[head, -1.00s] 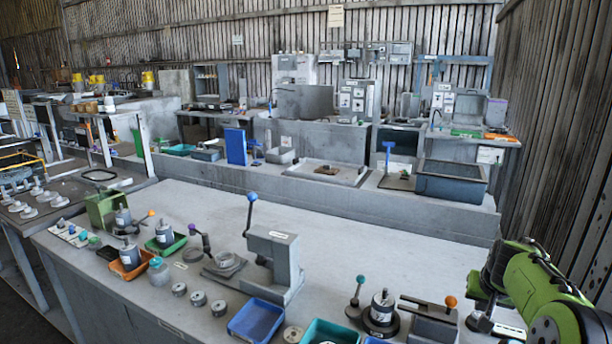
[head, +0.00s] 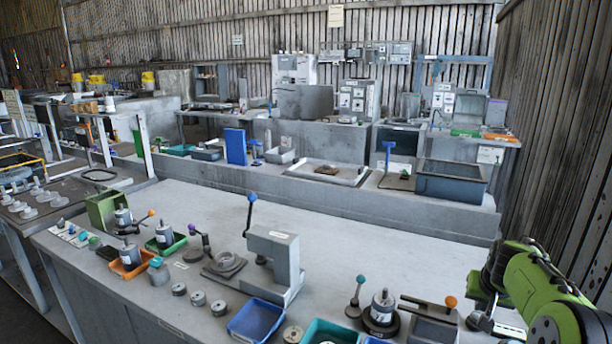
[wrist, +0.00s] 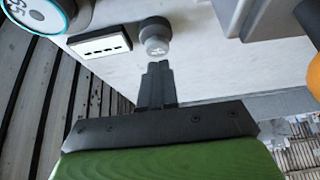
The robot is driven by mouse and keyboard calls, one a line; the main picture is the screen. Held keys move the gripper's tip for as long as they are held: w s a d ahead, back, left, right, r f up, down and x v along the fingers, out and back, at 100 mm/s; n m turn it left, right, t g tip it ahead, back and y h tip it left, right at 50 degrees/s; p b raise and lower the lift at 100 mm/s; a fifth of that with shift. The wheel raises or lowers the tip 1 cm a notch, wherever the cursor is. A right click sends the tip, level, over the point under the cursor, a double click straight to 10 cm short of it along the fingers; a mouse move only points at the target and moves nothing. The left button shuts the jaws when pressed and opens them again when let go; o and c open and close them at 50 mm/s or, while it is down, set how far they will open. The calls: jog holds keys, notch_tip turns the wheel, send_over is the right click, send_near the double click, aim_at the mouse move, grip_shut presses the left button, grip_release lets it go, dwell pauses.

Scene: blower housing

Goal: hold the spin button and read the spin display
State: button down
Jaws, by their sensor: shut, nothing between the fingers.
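In the wrist view a round pale grey button (wrist: 155,40) with a faint mark on its cap stands on the light bench top. My gripper (wrist: 159,67) is shut and empty, its dark fingertips just below the button in the picture. I cannot tell whether they touch it. Left of the button is a small dark-framed white display (wrist: 100,43) with a row of short black dashes and no clear digits.
A round dial (wrist: 36,12) with a teal rim and partly cut-off digits, seemingly "55", is at the wrist view's top left. A grey block (wrist: 270,18) and an orange knob (wrist: 314,73) are at its right. A lever press (head: 275,262) stands mid-bench; the bench behind it is clear.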

aim_at(478, 317)
dwell(0.3)
jog(key=shift+f+b, duration=0.65)
jog(key=shift+f, duration=0.25)
dwell(1.6)
notch_tip(478, 317, up, 7)
jog(key=p, duration=0.6)
jog(key=shift+r, duration=0.15)
